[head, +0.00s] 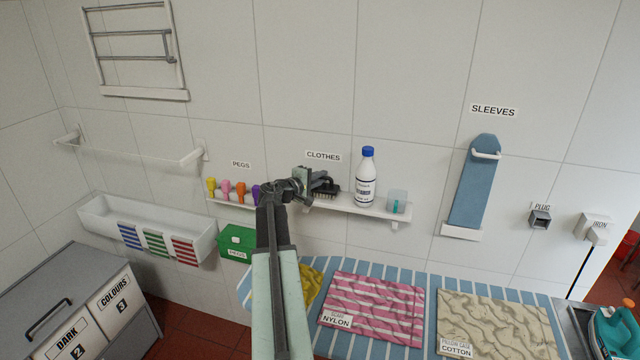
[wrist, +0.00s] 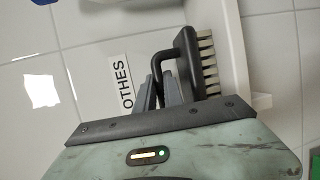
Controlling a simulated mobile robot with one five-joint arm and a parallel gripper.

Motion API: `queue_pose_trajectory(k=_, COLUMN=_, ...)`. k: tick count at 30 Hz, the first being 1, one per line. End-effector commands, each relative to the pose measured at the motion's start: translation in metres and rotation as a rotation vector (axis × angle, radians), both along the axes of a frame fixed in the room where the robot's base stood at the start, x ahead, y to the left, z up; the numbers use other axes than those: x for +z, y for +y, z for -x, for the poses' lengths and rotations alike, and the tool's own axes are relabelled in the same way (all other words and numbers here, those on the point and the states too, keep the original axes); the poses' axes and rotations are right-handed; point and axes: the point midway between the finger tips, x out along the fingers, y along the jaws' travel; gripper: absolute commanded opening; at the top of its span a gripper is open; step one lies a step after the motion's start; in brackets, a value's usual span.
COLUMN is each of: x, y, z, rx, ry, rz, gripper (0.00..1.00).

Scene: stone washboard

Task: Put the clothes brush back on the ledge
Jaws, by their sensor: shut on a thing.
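The clothes brush (head: 326,189) is dark with a looped handle. In the wrist view the brush (wrist: 207,62) shows pale bristles, which face the white ledge (wrist: 235,50). My gripper (wrist: 168,85) is shut on the brush's black handle. In the head view my gripper (head: 306,182) is at the left end of the ledge (head: 345,205), under the CLOTHES label (head: 323,156). The brush is at the ledge's surface; I cannot tell whether its bristles touch it. My gripper hides part of the brush in the head view.
A white bottle with a blue cap (head: 365,178) and a clear cup (head: 397,201) stand on the ledge to the right. Several coloured pegs (head: 226,190) stand on a shelf to the left. A green box (head: 236,243) and folded cloths (head: 372,308) are lower down.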

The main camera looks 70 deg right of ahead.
Motion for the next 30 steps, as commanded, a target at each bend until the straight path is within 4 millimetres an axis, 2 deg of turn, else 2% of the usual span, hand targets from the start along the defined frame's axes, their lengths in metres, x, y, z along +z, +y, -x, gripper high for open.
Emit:
queue_pose_trajectory(k=5, x=-0.002, y=-0.001, z=0.001, rx=-0.001, ry=0.000, rz=0.000, gripper=0.00)
queue_pose_trajectory(k=6, x=-0.003, y=-0.001, z=0.001, rx=-0.002, ry=0.000, rz=0.000, gripper=0.15)
queue_pose_trajectory(k=8, x=-0.001, y=-0.001, z=0.001, rx=-0.002, ry=0.000, rz=0.000, gripper=0.31)
queue_pose_trajectory(k=9, x=-0.001, y=-0.001, z=0.002, rx=-0.002, ry=-0.001, rz=0.000, gripper=0.34)
queue_pose_trajectory(k=18, x=0.004, y=0.000, z=0.002, rx=-0.002, ry=-0.001, rz=0.000, gripper=0.34)
queue_pose_trajectory(k=20, x=0.005, y=0.010, z=-0.001, rx=-0.001, ry=0.000, rz=0.000, gripper=0.34)
queue_pose_trajectory(k=30, x=0.020, y=0.087, z=-0.024, rx=-0.001, ry=0.000, rz=0.000, gripper=0.34)
